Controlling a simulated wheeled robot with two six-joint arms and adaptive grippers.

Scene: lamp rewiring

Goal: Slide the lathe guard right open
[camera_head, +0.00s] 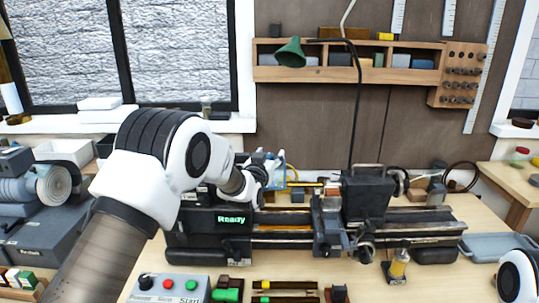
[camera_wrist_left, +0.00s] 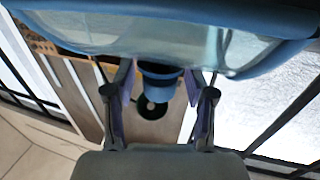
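The lathe guard (camera_head: 276,165) is a light-blue clear piece at the left end of the dark lathe (camera_head: 368,197). My left gripper (camera_head: 262,172) is at this guard, partly hidden behind my own wrist. In the left wrist view the guard's clear panel with its blue rim (camera_wrist_left: 160,28) fills the top. A blue knob (camera_wrist_left: 160,84) hangs below it between the two fingers of my left gripper (camera_wrist_left: 160,92). A narrow gap shows beside the knob, so the fingers look open around it. My right gripper is out of view.
A control box with coloured buttons (camera_head: 168,288) and small parts trays (camera_head: 285,291) stand in front of the lathe. A green lamp (camera_head: 291,53) hangs behind it. A grey tray (camera_head: 497,246) lies farther right.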

